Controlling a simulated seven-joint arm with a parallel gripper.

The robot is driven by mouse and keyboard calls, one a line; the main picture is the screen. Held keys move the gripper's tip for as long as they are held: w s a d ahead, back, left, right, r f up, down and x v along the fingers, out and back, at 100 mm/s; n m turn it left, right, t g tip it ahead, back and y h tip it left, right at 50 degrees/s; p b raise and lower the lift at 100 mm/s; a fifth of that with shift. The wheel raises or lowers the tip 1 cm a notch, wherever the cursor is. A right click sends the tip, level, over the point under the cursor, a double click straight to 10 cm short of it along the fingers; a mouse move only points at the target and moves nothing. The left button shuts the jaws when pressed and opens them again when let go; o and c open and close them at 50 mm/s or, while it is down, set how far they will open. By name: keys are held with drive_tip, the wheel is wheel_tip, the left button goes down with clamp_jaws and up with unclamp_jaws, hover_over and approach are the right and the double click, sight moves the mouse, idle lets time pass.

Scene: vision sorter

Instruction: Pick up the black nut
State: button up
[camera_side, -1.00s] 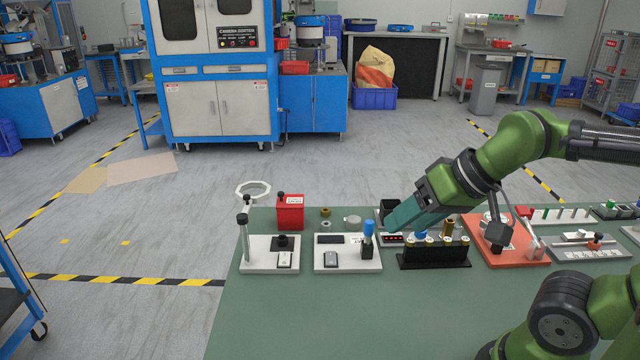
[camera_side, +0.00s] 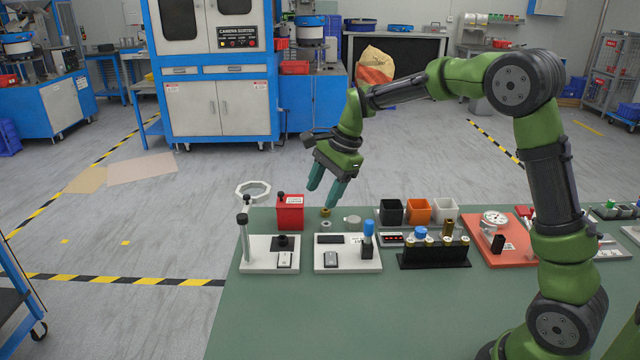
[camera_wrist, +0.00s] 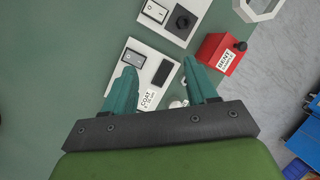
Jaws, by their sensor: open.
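My gripper (camera_side: 325,196) is open and empty, its two teal fingers pointing down above the back left of the green table. It also shows in the wrist view (camera_wrist: 159,68). Just below the fingertips in the side view lie a small brass-coloured nut (camera_side: 325,212) and a small grey ring-like piece (camera_side: 326,225). A pale round disc (camera_side: 352,219) lies to their right. In the wrist view the fingers hide part of the table.
A red box (camera_side: 290,212) stands left of the gripper. White fixtures with switches (camera_side: 268,264) (camera_side: 335,265) stand in front. The table's front is clear.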

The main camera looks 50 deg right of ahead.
sight(286, 244)
drive_tip(key=w+m, duration=0.6)
drive_tip(key=m, duration=0.2)
drive_tip(key=shift+y, duration=0.3)
drive_tip(key=x, duration=1.6)
drive_tip(key=shift+s+d+f, duration=0.2)
drive_tip(key=shift+f, duration=0.05)
drive_tip(key=shift+c, duration=0.4)
clamp_jaws()
drive_tip(key=shift+r, duration=0.2)
